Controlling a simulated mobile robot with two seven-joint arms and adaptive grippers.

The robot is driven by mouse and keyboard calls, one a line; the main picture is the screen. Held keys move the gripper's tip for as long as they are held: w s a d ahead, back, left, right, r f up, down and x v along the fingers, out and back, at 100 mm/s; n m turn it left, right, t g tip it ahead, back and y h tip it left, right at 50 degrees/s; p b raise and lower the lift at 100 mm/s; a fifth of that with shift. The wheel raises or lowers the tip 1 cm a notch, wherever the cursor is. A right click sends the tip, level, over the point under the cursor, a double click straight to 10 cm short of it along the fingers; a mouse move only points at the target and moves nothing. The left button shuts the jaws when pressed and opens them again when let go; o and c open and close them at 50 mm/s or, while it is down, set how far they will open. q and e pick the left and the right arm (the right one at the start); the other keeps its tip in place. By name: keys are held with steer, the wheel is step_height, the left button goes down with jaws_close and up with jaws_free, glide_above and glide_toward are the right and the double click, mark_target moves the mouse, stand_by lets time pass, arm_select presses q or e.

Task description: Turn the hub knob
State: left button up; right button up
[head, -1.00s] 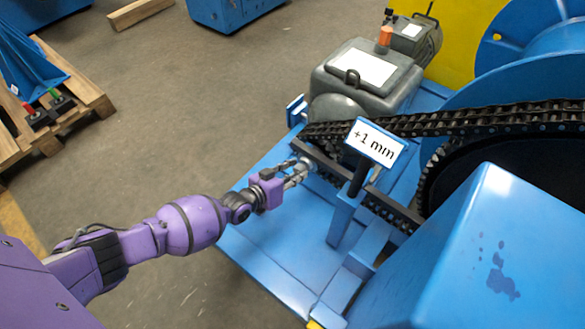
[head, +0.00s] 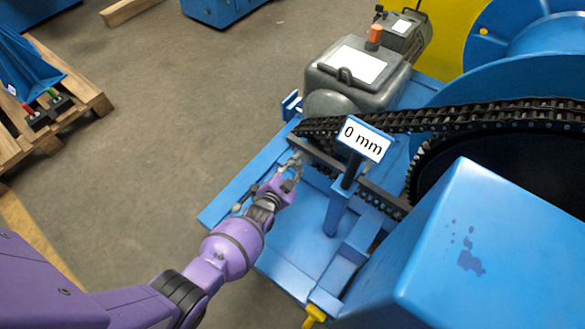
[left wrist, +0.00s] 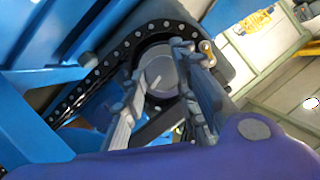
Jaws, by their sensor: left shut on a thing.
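The hub knob (left wrist: 160,74) is a grey round piece with a raised bar, at the middle of the chain wheel in the left wrist view. My left gripper (head: 292,163) reaches the near end of the chain drive, and its fingers (left wrist: 163,64) stand on both sides of the knob, shut on it. In the head view the fingers hide the knob. The chain (head: 440,120) runs from this end to the big wheel at the right. A sign (head: 364,138) on a post above the lower chain run reads "0 mm". My right gripper is not in view.
A grey gearbox (head: 355,85) with a motor (head: 403,35) stands behind the chain. A large blue housing (head: 480,260) is at the front right. A wooden pallet (head: 90,100) lies at the left. The floor between pallet and drive is clear.

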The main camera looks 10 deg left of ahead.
arm_select(q)
steer(key=shift+d+r+m, duration=0.1)
steer(key=shift+d+m, duration=0.3)
steer(key=shift+d, duration=0.1)
steer(key=o, duration=1)
steer(key=shift+w+d, duration=0.1)
steer(key=shift+a, duration=0.3)
steer(key=shift+f, duration=0.2)
steer(key=shift+s+a, duration=0.15)
steer(key=shift+s, duration=0.45)
steer(key=v, duration=1.1)
steer(key=shift+r, duration=0.15)
steer(key=shift+w, duration=0.1)
